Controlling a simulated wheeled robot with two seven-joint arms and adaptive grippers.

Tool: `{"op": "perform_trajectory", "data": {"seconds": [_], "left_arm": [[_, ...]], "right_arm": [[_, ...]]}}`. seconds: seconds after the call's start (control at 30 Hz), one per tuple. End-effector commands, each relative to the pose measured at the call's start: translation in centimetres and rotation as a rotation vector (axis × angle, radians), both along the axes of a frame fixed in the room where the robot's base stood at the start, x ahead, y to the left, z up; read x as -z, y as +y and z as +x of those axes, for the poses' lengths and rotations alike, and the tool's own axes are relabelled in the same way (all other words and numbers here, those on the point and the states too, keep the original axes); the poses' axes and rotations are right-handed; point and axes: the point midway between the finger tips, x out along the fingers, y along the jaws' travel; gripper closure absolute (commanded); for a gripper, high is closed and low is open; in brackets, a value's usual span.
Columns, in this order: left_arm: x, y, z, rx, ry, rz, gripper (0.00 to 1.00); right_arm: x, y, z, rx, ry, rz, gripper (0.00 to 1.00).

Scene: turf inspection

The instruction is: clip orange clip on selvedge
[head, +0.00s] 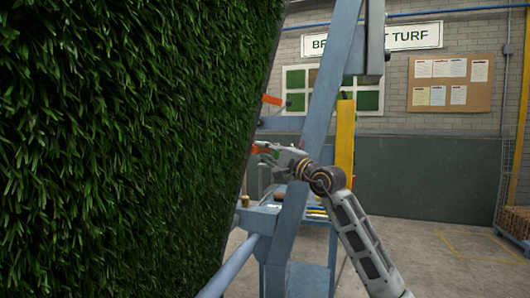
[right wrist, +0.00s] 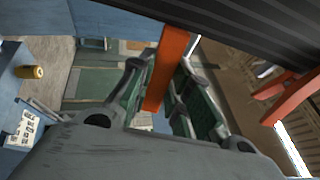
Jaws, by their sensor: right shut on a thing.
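The green turf (head: 120,140) hangs as a tall sheet at the left, and its dark selvedge (head: 256,110) runs down its right side. My right gripper (head: 263,150) is shut on an orange clip (head: 258,149) beside this selvedge. In the right wrist view the orange clip (right wrist: 168,68) stands between the two fingers, its far end near a dark ribbed surface (right wrist: 250,30). I cannot tell whether the clip touches the selvedge. A second orange piece (head: 271,100) sticks out at the edge higher up. My left gripper is not in view.
A blue frame post (head: 318,110) stands close to my right arm, with a blue rail (head: 232,266) below. A yellow post (head: 345,140) is behind. Another orange piece (right wrist: 290,92) is at the right in the wrist view. Open floor lies at the right.

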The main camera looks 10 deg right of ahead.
Motion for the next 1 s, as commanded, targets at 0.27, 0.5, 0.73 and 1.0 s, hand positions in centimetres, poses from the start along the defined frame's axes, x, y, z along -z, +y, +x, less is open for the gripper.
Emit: {"op": "perform_trajectory", "data": {"seconds": [0.27, 0.5, 0.73, 1.0], "left_arm": [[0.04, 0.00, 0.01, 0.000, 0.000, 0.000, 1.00], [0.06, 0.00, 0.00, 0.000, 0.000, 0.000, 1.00], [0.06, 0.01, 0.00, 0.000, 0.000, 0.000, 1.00], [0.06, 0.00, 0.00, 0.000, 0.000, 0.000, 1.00]], "right_arm": [[-0.02, 0.19, -0.31, 0.000, 0.000, 0.000, 0.96], [-0.03, 0.31, -0.50, 0.000, -0.001, -0.001, 0.96], [-0.03, 0.33, -0.53, 0.000, -0.001, -0.001, 0.96], [-0.03, 0.33, -0.53, 0.000, 0.000, 0.000, 0.96]]}}
